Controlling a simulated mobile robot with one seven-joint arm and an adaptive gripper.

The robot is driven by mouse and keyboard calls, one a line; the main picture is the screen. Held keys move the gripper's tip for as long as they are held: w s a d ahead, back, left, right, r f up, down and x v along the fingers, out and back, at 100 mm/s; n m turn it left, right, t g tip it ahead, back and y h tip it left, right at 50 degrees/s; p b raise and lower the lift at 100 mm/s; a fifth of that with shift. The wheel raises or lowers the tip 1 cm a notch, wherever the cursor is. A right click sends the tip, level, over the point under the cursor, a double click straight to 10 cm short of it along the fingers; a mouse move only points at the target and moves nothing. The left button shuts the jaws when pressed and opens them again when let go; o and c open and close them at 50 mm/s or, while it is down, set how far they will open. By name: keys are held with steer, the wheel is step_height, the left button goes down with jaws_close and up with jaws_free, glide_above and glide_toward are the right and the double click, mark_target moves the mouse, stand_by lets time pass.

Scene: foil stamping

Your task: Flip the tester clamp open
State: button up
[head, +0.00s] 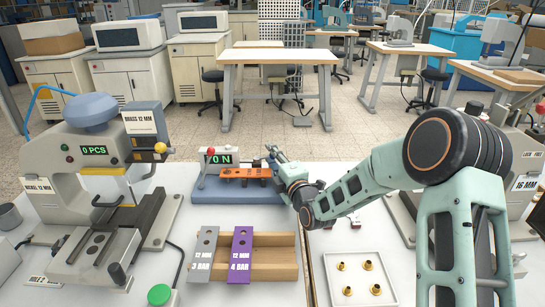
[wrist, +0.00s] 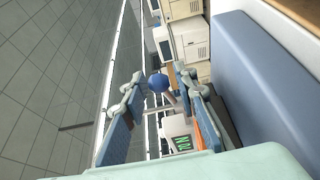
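The tester (head: 238,196) stands on the white table with a blue base, an orange strip (head: 243,173) and a green-lit display (head: 220,159). My gripper (head: 270,155) is at the right end of the tester, just above the base. In the wrist view, a blue ball knob (wrist: 158,82) on a stem lies between my two parted fingers. No grip on it shows. In the head view this knob is hidden or too small to tell. The tester display also shows in the wrist view (wrist: 183,148).
A wooden rack (head: 285,262) with a grey strip (head: 204,252) and a purple strip (head: 241,252) stands in front of the tester. A white tray (head: 334,289) with several brass pieces lies to its right. A large press (head: 95,165) stands at the left.

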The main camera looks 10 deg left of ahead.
steer(key=shift+o, duration=0.3)
steer(key=shift+d, duration=0.15)
steer(key=v, duration=1.1)
steer(key=shift+s+d, duration=0.2)
steer(key=shift+s, duration=0.15)
